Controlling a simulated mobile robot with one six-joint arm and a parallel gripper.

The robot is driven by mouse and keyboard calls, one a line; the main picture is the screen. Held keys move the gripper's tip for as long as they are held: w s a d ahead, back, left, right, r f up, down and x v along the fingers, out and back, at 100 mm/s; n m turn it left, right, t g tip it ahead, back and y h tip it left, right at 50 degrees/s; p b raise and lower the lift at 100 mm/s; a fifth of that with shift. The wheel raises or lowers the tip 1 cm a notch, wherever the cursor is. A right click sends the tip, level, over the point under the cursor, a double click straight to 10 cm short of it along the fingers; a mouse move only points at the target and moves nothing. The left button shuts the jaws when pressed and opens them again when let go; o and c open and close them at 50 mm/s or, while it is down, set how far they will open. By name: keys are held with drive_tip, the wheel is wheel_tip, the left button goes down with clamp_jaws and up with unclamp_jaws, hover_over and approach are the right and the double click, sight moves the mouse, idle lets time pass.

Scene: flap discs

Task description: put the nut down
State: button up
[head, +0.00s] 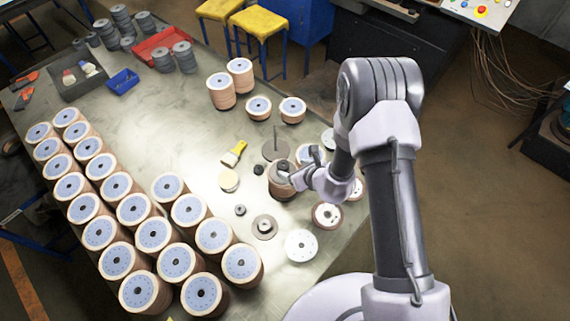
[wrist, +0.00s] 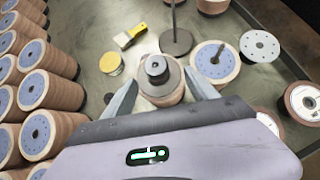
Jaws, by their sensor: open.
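A dark round nut (wrist: 156,66) sits on a grey plate on top of a short brown stack of flap discs (wrist: 162,97). In the head view the stack (head: 281,189) stands near the table's right side, with the nut (head: 283,168) partly hidden by my gripper. My gripper (wrist: 160,77) has its two fingers apart, one on each side of the nut and stack top. I cannot tell whether either finger touches them. In the head view my gripper (head: 296,172) reaches in from the right.
A post on a round base (wrist: 176,42) stands just behind. A yellow-handled brush (wrist: 130,36) and a yellow-topped tin (wrist: 110,63) lie to the left. Rows of tall disc stacks (head: 115,187) fill the table's left. A white disc (head: 301,245) lies near the front edge.

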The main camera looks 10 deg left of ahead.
sight(283, 164)
drive_tip(key=x, duration=0.4)
drive_tip(key=a+p+x, duration=0.1)
drive_tip(key=x, duration=0.1)
drive_tip(key=shift+r, duration=0.4)
drive_tip(key=shift+d, duration=0.1)
drive_tip(key=shift+c, duration=0.2)
